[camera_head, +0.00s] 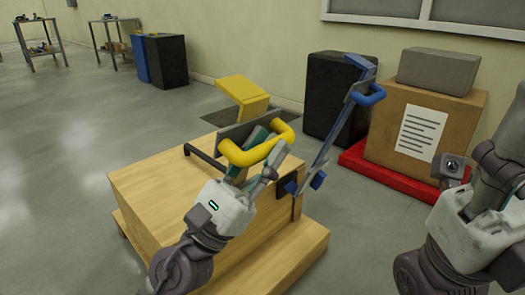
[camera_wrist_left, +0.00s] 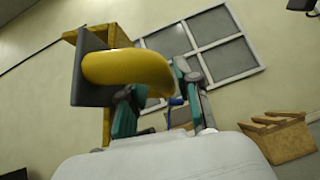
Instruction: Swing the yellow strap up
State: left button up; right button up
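The yellow strap shows as a curved yellow handle (camera_head: 258,150) on a dark grey plate, above the top of a wooden box (camera_head: 165,185). A yellow block (camera_head: 243,90) stands up behind it. My left gripper (camera_head: 262,158) is at the handle, with its fingers apart. In the left wrist view the handle (camera_wrist_left: 125,68) is close in front of the left gripper (camera_wrist_left: 160,100), whose teal-padded fingers are spread. Whether they touch the handle is unclear. My right gripper (camera_head: 458,190) is at the right edge; its fingers do not show clearly.
A blue strap (camera_head: 345,110) with a blue handle stands raised and slanted at the box's right side. Behind are a black bin (camera_head: 332,95) and a cardboard box (camera_head: 410,125) on a red base (camera_head: 362,167).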

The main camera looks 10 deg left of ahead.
pick_arm(q)
jog(key=shift+s+a+f, duration=0.25)
jog(key=shift+s, duration=0.05)
jog(key=v, duration=1.1)
jog(key=shift+f, duration=0.15)
